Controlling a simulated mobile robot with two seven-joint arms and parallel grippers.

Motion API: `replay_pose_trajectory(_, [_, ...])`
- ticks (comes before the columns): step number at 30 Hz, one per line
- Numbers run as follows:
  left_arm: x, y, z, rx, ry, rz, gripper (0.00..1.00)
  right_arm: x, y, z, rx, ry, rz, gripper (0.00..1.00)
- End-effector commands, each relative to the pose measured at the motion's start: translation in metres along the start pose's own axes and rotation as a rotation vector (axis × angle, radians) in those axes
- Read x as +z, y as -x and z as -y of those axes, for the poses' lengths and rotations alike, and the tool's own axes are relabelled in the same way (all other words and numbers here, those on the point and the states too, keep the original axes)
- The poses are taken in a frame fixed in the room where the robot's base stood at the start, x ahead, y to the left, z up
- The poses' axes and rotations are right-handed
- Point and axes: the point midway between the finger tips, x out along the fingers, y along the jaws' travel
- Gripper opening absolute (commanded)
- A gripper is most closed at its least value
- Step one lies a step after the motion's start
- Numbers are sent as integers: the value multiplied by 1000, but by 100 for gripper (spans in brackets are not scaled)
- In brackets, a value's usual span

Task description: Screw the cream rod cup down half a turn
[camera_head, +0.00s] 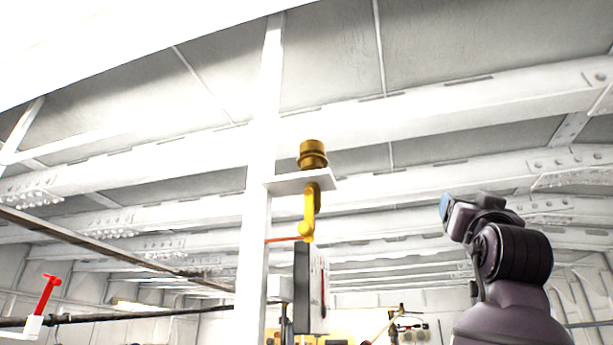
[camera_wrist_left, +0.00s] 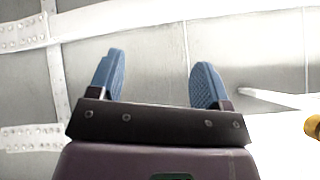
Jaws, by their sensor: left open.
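I cannot make out a cream rod cup in either view. A brass-coloured ribbed round piece (camera_head: 313,153) stands on a small white shelf (camera_head: 290,184), with a yellow bent lever (camera_head: 307,212) hanging below. My left gripper (camera_wrist_left: 158,78) is open and empty in the left wrist view, its blue fingers apart against the ceiling. A gold-coloured piece (camera_wrist_left: 313,126) is cut off at that view's right edge. My right gripper (camera_head: 447,208) is up at the right of the head view, clear of the shelf. Its finger gap does not show.
A white post (camera_head: 262,140) rises beside the shelf. White riveted beams (camera_head: 430,110) cross overhead. A dark panel (camera_head: 311,287) hangs below the lever. A red handle (camera_head: 46,293) is at lower left. The space between the shelf and my right gripper looks free.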

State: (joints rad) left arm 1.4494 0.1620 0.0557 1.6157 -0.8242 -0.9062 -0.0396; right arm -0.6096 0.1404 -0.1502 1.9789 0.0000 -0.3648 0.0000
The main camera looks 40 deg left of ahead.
Motion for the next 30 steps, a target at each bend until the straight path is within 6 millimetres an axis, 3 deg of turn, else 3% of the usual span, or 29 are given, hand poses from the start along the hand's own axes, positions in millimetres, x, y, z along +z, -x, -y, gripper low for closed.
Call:
replay_pose_trajectory(1, [-19, -6, 15, -38, -4, 9, 72, -1, 1, 0, 0, 0, 0, 72])
replay_pose_trajectory(6, [-65, -17, 64, -173, -25, 73, 72, -3, 2, 0, 0, 0, 1, 72])
replay_pose_trajectory(15, [-125, -12, 161, -461, -49, 307, 72, -6, 5, -1, 0, 0, 3, 72])
replay_pose_trajectory(21, [-132, 14, 209, -672, -58, 562, 72, -6, 6, -1, 0, 0, 5, 72])
replay_pose_trajectory(30, [-114, 44, 220, -827, -59, 806, 72, -4, 6, -1, 0, 0, 9, 72])
